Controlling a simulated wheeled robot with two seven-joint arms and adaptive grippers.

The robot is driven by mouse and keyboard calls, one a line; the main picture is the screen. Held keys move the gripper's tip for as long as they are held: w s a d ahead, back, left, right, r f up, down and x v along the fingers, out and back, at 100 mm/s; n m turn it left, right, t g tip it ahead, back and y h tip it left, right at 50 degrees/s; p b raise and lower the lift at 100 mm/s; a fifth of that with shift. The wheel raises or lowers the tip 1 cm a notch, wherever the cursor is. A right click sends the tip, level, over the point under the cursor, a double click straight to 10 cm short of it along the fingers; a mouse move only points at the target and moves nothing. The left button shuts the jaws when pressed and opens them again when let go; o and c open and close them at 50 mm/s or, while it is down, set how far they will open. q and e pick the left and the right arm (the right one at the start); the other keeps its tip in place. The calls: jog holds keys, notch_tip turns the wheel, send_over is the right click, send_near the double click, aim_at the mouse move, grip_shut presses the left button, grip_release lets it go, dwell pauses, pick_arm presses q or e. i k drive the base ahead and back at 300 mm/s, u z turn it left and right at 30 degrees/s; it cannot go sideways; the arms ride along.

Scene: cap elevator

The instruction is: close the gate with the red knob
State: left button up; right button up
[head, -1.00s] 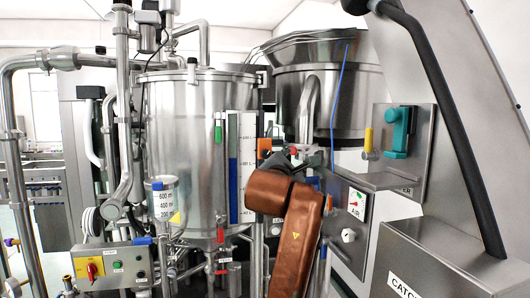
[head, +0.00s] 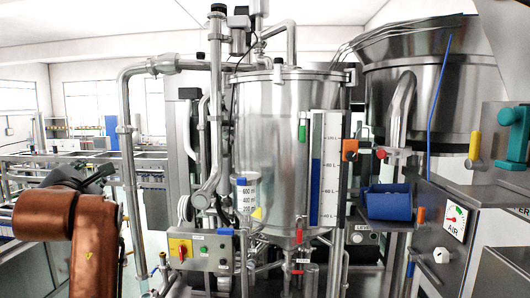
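A small red knob (head: 381,154) sits at the lower end of the bent steel chute pipe (head: 402,108), right of the tall tank. The gate plate there is too small for me to tell its position.
A blue bin (head: 388,205) hangs below the red knob. An orange block (head: 349,150) is left of it. A yellow handle (head: 474,146) and a teal handle (head: 514,133) are at right. A control box (head: 201,249) stands below the steel tank (head: 273,150).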

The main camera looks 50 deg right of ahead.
aim_at(382, 153)
jog(key=u, duration=0.6)
jog(key=i, duration=0.8)
jog(key=z, duration=3)
jog(key=i, duration=0.5)
